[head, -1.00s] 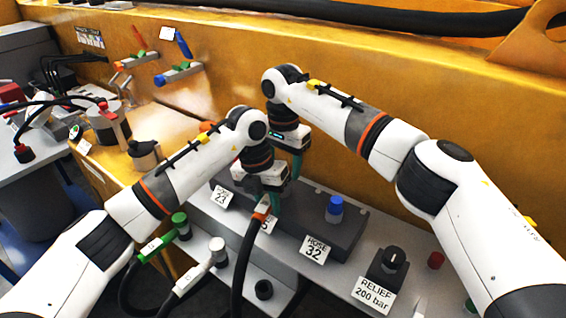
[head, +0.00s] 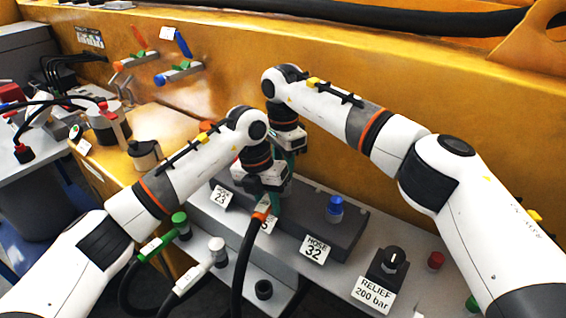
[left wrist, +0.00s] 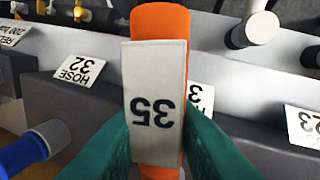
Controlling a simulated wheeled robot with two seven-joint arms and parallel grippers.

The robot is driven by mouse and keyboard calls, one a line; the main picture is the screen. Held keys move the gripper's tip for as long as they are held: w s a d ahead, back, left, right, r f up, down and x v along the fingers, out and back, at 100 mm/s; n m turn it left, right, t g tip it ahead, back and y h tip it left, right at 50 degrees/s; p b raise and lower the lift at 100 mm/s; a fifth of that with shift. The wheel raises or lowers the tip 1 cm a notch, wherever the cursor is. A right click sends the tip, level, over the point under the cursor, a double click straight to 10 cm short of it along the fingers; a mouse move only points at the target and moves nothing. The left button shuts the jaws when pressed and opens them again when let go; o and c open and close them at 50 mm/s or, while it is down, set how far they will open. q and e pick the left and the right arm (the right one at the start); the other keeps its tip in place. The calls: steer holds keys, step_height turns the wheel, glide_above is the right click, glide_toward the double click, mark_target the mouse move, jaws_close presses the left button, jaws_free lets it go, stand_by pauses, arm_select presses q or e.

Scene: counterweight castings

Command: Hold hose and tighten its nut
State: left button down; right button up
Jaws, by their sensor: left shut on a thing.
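The orange-ended hose (head: 262,207) has a black body hanging down in front of the grey manifold block. In the left wrist view, its orange end (left wrist: 160,20) carries a white tag reading 35, upside down. My left gripper (head: 274,198) is shut on this orange end, with green fingers on both sides of it. My right gripper (head: 294,158) is just behind the left one, partly covered by it, so its fingertips and jaw state do not show clearly. The nut and the port at the hose's end are hidden by the grippers.
The grey manifold block (head: 325,218) has a blue-capped port (head: 335,209) above the HOSE 32 label (head: 316,248). A relief knob (head: 391,262) stands at right. Green (head: 180,226) and white (head: 217,252) hose ends sit front left. The yellow wall (head: 330,90) rises behind.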

steer(key=o, duration=1)
steer(key=shift+r, duration=0.15)
step_height(320, 180, up, 12)
